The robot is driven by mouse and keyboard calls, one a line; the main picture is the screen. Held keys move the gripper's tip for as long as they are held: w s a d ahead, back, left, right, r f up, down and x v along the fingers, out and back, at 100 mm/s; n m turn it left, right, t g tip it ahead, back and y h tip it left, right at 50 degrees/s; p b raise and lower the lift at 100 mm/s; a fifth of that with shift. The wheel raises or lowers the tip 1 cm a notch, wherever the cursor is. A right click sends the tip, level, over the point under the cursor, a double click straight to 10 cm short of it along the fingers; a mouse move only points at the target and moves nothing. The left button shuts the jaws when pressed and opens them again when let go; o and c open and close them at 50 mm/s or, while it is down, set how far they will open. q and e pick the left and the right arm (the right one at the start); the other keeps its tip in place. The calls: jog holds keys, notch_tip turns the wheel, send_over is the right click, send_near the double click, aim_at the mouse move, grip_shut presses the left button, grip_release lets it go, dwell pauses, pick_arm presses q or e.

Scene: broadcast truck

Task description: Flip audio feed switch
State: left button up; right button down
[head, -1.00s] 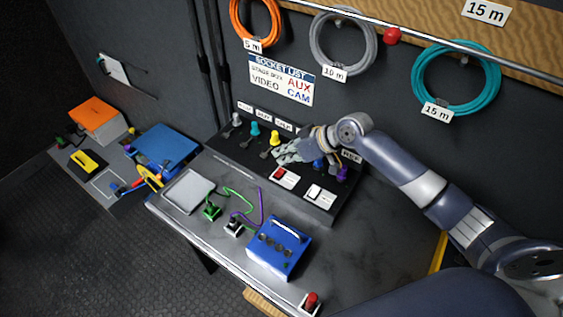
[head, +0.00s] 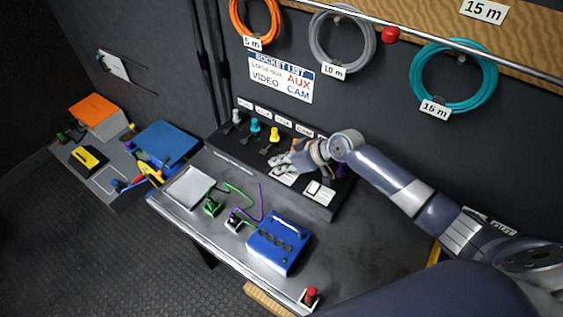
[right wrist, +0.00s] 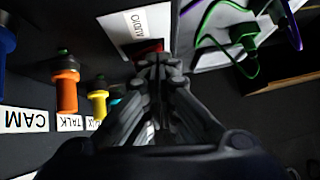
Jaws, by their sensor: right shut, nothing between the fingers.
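The audio switch shows in the right wrist view as a red rocker (right wrist: 150,47) beside a white plate (right wrist: 138,22) lettered AUDIO. In the head view its white plate (head: 284,181) sits on the sloped black panel, and my gripper covers the red part. My right gripper (head: 277,168) is shut and empty, right at the switch. In the right wrist view its fingertips (right wrist: 158,62) lie over the near edge of the red rocker. I cannot tell whether they touch it or which way the rocker is tipped. My left gripper is not in view.
A second white switch plate (head: 319,192) is just right. Coloured plugs, such as the yellow one (head: 274,135), stand along the panel's back. A blue box (head: 278,246), a grey pad (head: 187,188) and green and purple cables occupy the desk. Its front middle is clear.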

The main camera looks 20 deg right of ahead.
jog(key=shift+f, duration=0.25)
jog(key=shift+w+d+b, duration=0.3)
jog(key=shift+d+b, duration=0.25)
jog(key=shift+d, duration=0.05)
jog(key=shift+r, duration=0.1)
jog(key=shift+w+d, duration=0.1)
jog(key=shift+d, duration=0.05)
jog(key=shift+d+r, duration=0.3)
jog(key=shift+r, duration=0.15)
jog(key=v, duration=1.1)
jog(key=shift+s+a, duration=0.35)
jog(key=shift+a, duration=0.05)
jog(key=shift+r, duration=0.1)
